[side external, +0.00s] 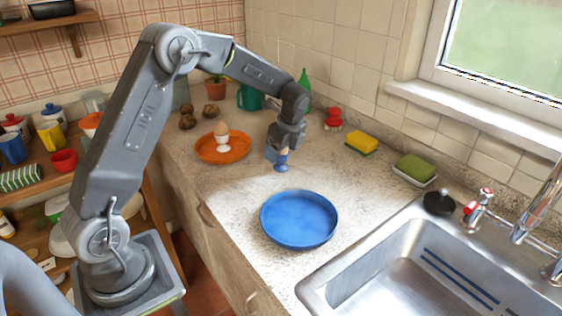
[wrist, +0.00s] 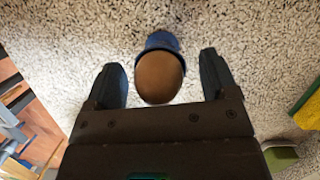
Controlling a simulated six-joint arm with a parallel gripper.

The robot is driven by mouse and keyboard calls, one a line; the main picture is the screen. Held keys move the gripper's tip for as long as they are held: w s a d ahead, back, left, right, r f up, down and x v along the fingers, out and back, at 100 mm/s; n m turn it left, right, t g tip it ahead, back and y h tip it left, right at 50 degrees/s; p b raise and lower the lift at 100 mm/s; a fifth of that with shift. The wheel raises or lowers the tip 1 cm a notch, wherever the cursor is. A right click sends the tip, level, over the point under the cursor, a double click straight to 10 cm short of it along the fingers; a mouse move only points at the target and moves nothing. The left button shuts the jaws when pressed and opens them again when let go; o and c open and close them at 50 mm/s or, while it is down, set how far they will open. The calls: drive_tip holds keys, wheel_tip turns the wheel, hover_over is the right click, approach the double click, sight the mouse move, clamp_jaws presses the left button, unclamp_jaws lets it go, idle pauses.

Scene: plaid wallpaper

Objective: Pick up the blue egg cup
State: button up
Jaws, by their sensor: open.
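The blue egg cup (side external: 282,167) stands on the speckled counter, with a brown egg (side external: 282,152) in it, partly hidden by my gripper. My gripper (side external: 283,150) is right above and around the egg, pointing down. In the wrist view, the egg (wrist: 160,78) lies between the two open fingers of my gripper (wrist: 163,80), with a gap on each side. The blue rim of the egg cup (wrist: 162,40) shows behind the egg. The fingers do not appear to touch the egg or the cup.
A blue plate (side external: 300,219) lies in front of the cup. An orange plate (side external: 240,150) with a white egg cup (side external: 223,143) is to the left.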

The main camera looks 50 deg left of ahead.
drive_tip(key=shift+c, duration=0.4)
drive_tip(key=c, duration=0.9)
drive_tip(key=shift+r, duration=0.15)
